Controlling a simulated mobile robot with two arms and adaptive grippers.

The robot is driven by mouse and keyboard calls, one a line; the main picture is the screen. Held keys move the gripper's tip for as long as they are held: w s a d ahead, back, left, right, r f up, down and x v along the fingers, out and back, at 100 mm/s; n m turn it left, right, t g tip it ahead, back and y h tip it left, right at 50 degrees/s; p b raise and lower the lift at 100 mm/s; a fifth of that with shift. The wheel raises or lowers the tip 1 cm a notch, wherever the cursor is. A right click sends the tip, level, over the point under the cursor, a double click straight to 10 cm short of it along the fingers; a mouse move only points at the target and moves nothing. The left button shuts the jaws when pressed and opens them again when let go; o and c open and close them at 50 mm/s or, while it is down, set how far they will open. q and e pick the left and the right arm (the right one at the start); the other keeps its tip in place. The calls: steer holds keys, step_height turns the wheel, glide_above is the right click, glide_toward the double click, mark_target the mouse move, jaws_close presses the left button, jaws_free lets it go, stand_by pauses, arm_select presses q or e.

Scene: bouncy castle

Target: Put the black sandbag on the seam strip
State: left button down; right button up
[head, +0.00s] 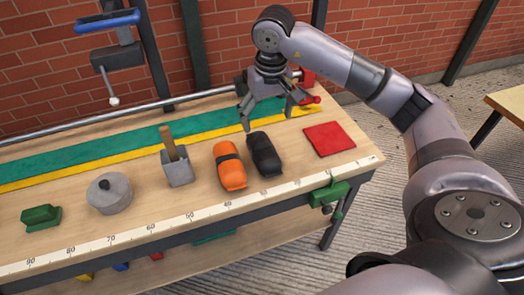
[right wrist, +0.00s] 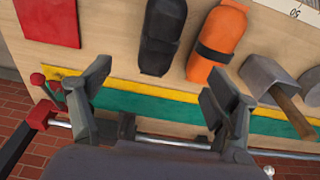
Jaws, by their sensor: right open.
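The black sandbag (head: 264,154) lies on the workbench, right beside an orange sandbag. In the right wrist view the black sandbag (right wrist: 162,36) lies ahead of the space between the fingers. A long green strip (head: 120,145) with a yellow band (head: 105,160) along its front edge runs across the bench behind the bags; which of them is the seam strip I cannot tell. My right gripper (head: 274,113) is open and empty, above the strips and just behind the black sandbag. Its spread fingers (right wrist: 160,84) also show in the right wrist view. My left gripper is out of view.
The orange sandbag (head: 229,166) is close on the left. A red square (head: 329,139) lies to the right. A metal rail (head: 130,117) runs behind.

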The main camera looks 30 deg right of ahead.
mark_target(263, 145)
steer(key=f, duration=0.5)
steer(key=w+f+p, duration=0.1)
steer(key=f, duration=0.2)
steer(key=shift+d+f, duration=0.1)
steer(key=shift+f, duration=0.15)
steer(key=f, duration=0.2)
steer(key=w+f+p, duration=0.1)
steer(key=f, duration=0.1)
steer(key=shift+w+d+f, duration=0.1)
steer(key=shift+d+f, duration=0.1)
steer(key=shift+f, duration=0.4)
steer(key=shift+c, duration=0.3)
steer(key=c, duration=1.9)
steer(key=shift+w+r, duration=0.1)
steer(key=shift+w, duration=0.05)
